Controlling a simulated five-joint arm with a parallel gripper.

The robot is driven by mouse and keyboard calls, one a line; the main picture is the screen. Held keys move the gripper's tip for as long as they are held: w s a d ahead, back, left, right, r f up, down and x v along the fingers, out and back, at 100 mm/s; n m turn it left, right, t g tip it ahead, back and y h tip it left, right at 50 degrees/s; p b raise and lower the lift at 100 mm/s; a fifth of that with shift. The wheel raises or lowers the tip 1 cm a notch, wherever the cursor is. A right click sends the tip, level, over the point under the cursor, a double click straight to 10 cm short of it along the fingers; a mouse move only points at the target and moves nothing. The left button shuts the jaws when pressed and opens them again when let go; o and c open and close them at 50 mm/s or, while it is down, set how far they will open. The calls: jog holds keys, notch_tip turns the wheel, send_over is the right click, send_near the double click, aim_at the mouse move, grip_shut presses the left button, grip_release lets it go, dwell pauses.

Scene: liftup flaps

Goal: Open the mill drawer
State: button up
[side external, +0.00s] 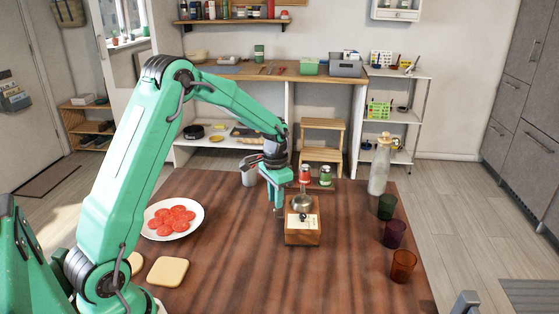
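The mill (302,237) is a small wooden box with a metal bowl on top, standing upright on the brown table. I cannot tell for certain which part is the drawer, and no opened drawer shows. My gripper (279,204) points down just left of the mill, close to its upper left edge. Whether it touches the mill is unclear. Its fingers overlap in this view, so their opening is hidden. I see nothing held in it.
A white plate (151,226) with red slices and a bread slice (168,271) lie left. Red and green jars (325,175) stand behind the mill. A bottle (379,165) and green, purple and orange cups (403,266) line the right. The table front of the mill is clear.

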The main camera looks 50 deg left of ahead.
jog(key=shift+f, duration=2.05)
grip_shut()
